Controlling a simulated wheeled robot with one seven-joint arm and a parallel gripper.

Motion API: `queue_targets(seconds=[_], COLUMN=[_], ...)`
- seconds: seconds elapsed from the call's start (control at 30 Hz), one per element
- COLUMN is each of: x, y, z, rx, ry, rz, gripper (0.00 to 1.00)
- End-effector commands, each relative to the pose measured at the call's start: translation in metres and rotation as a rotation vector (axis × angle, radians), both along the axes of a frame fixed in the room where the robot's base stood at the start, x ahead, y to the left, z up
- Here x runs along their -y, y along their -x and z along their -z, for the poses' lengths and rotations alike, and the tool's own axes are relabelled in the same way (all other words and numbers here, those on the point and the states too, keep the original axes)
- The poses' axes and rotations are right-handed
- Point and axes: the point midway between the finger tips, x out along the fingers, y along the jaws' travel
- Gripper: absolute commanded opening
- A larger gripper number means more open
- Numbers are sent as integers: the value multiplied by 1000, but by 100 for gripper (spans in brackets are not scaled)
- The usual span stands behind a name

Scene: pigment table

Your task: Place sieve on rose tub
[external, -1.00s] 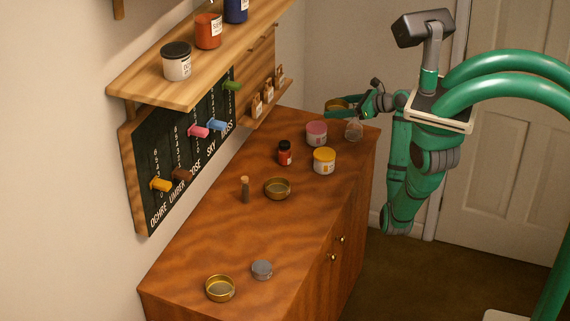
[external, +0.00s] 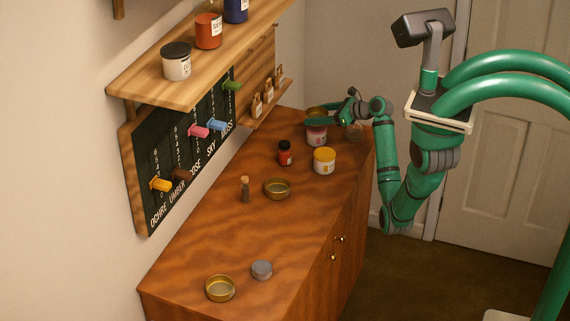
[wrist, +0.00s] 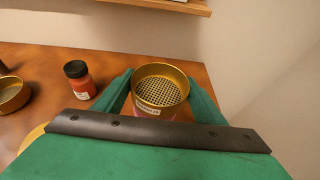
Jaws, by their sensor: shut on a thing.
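The sieve (wrist: 161,90) is a round brass ring with a mesh floor, held level between the green fingers of my gripper (wrist: 160,98) in the wrist view. In the external view my gripper (external: 328,118) is over the rose tub (external: 316,136), a pink-lidded white tub at the far end of the table. The sieve (external: 317,112) shows there just above the tub's lid, partly hidden by the fingers. In the wrist view a bit of pink (wrist: 154,116) shows under the sieve. I cannot tell whether the sieve touches the tub.
A red jar with a dark lid (external: 285,153) and a yellow-lidded tub (external: 324,160) stand near the rose tub on the table (external: 215,238). A brass dish (external: 277,189), a small corked vial (external: 245,190), a grey tin (external: 262,270) and another brass dish (external: 220,289) lie nearer.

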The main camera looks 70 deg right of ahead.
Motion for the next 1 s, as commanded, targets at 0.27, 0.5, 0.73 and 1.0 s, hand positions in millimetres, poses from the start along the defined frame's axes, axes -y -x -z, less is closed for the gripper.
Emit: queue_targets(seconds=[0.27, 0.5, 0.73, 1.0], x=[0, -1, -1, 0], y=[1, 0, 0, 2], z=[21, 23, 24, 20], rx=[0, -1, -1, -1], ry=[0, 0, 0, -1], rz=[0, -1, -1, 1], gripper=[36, 36, 83, 83])
